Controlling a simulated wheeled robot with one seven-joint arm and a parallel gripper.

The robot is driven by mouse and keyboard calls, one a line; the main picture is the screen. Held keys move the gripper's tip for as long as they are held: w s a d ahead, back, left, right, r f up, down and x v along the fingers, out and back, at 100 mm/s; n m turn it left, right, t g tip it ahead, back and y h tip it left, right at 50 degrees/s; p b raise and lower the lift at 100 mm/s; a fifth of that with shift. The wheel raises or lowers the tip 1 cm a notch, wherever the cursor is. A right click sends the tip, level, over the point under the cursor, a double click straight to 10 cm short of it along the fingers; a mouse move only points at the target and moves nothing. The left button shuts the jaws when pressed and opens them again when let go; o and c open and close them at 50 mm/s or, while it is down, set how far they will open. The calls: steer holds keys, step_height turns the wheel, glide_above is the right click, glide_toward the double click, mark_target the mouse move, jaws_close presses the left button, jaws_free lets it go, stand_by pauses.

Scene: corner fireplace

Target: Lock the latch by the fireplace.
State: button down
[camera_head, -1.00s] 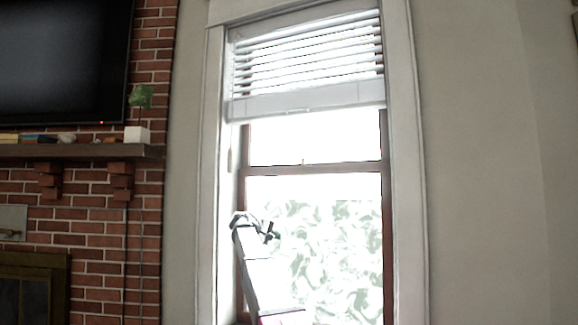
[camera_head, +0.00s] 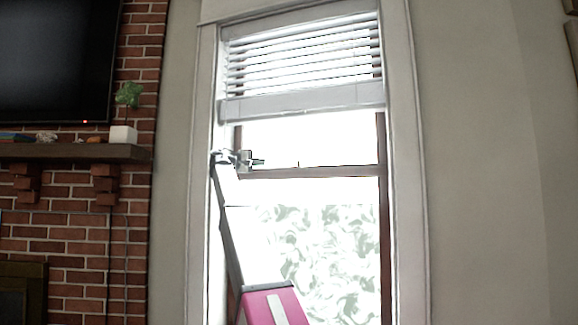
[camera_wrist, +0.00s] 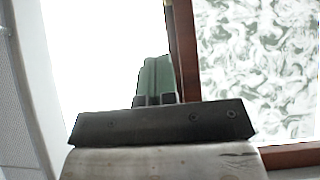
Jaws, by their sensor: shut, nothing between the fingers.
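The window latch looks like a tiny upright piece (camera_head: 299,164) on the brown rail (camera_head: 330,171) between the window's two panes. It is too small to tell its position. My gripper (camera_head: 262,161) is left of it at about rail height in the head view, pointing right, with a gap between them in the picture. In the wrist view the green fingers (camera_wrist: 156,80) are together and empty, beside a brown window bar (camera_wrist: 184,50). I cannot make out the latch in the wrist view.
White blinds (camera_head: 302,60) hang over the window top. The white window frame (camera_head: 402,180) borders both sides. A brick fireplace wall with a wooden mantel (camera_head: 70,152), a potted plant (camera_head: 128,96) and a TV (camera_head: 55,60) is at left. The right wall is bare.

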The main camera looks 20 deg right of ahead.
steer(key=s+d, duration=0.1)
steer(key=d, duration=1.2)
steer(key=shift+s, duration=0.25)
